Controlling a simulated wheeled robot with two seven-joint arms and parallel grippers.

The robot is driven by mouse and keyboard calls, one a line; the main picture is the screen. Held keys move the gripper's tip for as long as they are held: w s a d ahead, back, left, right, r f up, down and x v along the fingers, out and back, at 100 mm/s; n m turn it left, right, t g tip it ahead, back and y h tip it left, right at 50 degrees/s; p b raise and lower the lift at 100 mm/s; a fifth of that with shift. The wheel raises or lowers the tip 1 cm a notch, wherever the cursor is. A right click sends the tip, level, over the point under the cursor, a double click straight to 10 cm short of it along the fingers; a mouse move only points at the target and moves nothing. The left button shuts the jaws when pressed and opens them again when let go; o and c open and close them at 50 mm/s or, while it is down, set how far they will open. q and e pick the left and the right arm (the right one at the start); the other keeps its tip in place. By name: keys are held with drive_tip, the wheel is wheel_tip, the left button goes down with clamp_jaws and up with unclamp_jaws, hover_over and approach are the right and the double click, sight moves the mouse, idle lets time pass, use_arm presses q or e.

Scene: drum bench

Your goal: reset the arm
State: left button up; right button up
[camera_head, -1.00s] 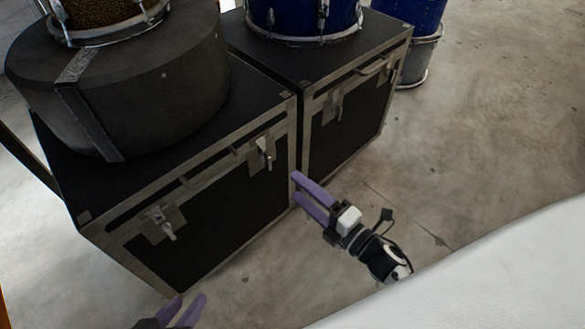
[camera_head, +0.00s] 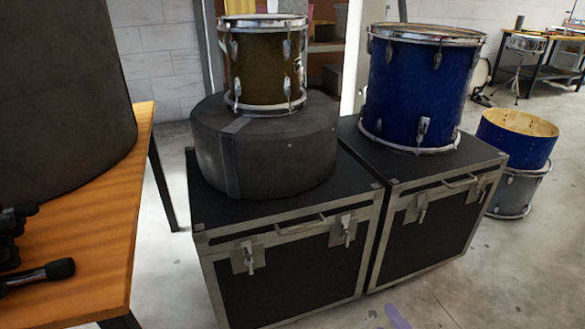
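My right gripper (camera_head: 386,313) only just shows at the bottom edge, in front of the cases. One purple finger is visible, with a small purple spot to its left that looks like the other fingertip, set apart from it. No object shows between them. The rest of that gripper and its arm are below the frame. My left gripper is not in view.
Two black flight cases (camera_head: 285,285) (camera_head: 425,245) stand side by side, bearing a round black case (camera_head: 270,155), a gold drum (camera_head: 265,65) and a blue drum (camera_head: 420,90). A wooden table (camera_head: 105,230) with microphones (camera_head: 40,275) is at left.

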drive_tip(key=s+r+m+g+h+p, duration=0.35)
drive_tip(key=r+m+p, duration=0.35)
drive_tip(key=m+p, duration=0.3)
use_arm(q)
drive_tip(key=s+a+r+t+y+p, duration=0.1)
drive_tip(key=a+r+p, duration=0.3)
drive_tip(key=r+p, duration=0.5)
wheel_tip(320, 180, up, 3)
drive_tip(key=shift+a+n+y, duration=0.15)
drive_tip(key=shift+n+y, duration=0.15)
use_arm(e)
drive_tip(key=s+a+r+m+g, duration=0.1)
drive_tip(key=s+a+m+g, duration=0.1)
drive_tip(key=s+m, duration=0.2)
drive_tip(key=s+a+r+m+g, duration=0.2)
drive_tip(key=s+a+m, duration=0.1)
drive_tip(key=s, duration=0.4)
drive_tip(key=shift+s+r+m+g+y, duration=0.2)
drive_tip(key=shift+r+m+g+y, duration=0.2)
drive_tip(key=shift+m, duration=0.4)
drive_tip(key=shift+f, duration=0.1)
